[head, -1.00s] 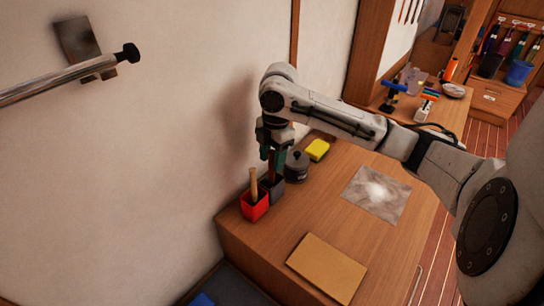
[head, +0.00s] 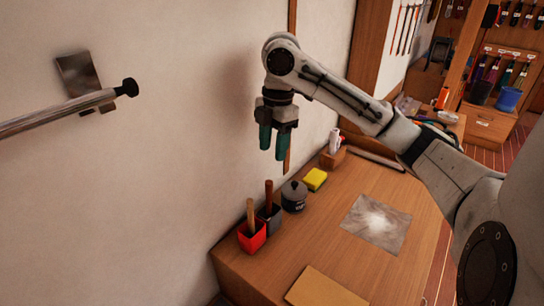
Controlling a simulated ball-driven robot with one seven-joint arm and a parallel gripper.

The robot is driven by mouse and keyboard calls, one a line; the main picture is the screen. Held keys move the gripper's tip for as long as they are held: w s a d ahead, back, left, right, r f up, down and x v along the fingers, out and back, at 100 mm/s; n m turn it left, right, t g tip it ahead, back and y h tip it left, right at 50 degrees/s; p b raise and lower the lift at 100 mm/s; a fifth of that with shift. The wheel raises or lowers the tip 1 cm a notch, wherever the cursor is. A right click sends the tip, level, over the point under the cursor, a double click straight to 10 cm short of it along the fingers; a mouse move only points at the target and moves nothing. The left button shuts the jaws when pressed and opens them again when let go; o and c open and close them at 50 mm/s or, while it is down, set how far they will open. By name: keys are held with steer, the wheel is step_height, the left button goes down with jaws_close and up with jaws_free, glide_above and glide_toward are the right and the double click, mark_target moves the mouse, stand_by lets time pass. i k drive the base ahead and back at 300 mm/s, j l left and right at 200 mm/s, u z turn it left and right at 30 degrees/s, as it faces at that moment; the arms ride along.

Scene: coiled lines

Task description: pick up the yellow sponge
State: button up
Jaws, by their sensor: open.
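The yellow sponge (head: 315,179) lies flat on the wooden counter, just right of a dark lidded pot. My gripper (head: 272,144) hangs above the counter near the wall, with its green fingers pointing down. Its fingers are apart with nothing between them. In the picture it is up and to the left of the sponge, and not touching it.
The dark pot (head: 294,196), a grey cup (head: 270,215) and a red cup (head: 252,237), both with wooden handles, stand along the wall. A wooden holder (head: 332,157) with bottles is behind the sponge. A grey sheet (head: 376,224) and a tan board (head: 322,289) lie on the counter (head: 310,240).

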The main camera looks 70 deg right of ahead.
mark_target(314, 181)
steer(key=z, duration=1.45)
steer(key=k+l, duration=0.05)
